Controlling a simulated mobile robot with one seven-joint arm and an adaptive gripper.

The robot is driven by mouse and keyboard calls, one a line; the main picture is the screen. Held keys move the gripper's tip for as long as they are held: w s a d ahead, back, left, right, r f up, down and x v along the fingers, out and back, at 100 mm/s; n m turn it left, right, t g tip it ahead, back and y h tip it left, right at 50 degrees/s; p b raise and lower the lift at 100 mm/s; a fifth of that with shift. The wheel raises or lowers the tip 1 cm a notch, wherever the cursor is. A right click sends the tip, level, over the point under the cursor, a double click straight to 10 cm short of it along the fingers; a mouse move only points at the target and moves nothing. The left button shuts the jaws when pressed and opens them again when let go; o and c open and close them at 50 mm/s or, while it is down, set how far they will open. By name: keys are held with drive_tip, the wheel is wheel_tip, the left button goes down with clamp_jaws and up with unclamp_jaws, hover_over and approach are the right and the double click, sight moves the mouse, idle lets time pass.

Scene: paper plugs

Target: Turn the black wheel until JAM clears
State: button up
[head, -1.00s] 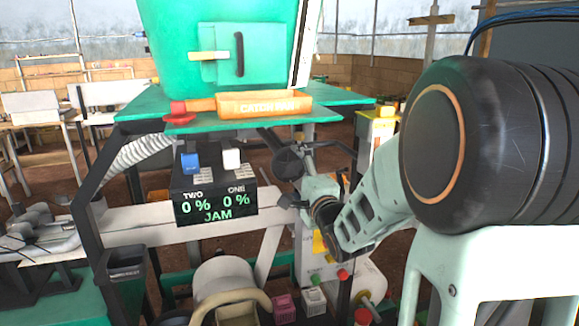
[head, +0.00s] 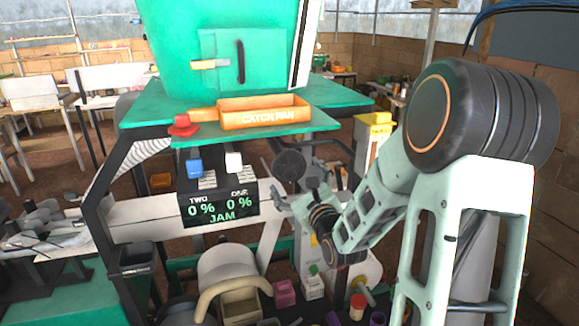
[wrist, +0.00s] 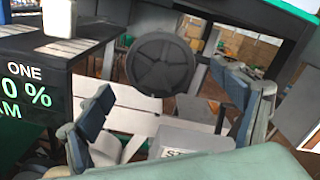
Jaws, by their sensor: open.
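The black wheel (head: 289,165) is a round disc on the right side of the green machine, below the table top. In the wrist view the black wheel (wrist: 160,64) faces me, high and near the middle, between my fingers in the picture. My gripper (head: 290,197) is just below and in front of the wheel. In the wrist view my gripper (wrist: 166,85) has its two fingers spread wide with nothing between them. I see no contact with the wheel. The display (head: 221,208) reads TWO 0 %, ONE 0 % and JAM. It is partly cut off in the wrist view (wrist: 22,98).
An orange catch pan (head: 264,111) and a red knob (head: 183,126) sit on the green table (head: 350,97) above. A blue switch (head: 195,168) and a white switch (head: 233,161) top the display box. A white beam (wrist: 140,122) runs below the wheel.

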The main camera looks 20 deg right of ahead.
sight(290, 168)
drive_tip(key=shift+w, duration=2)
drive_tip(key=c, duration=1.2)
drive_tip(key=shift+o, duration=0.2)
drive_tip(key=o, duration=1.2)
drive_tip(key=shift+c, duration=0.2)
drive_tip(key=shift+s, duration=0.1)
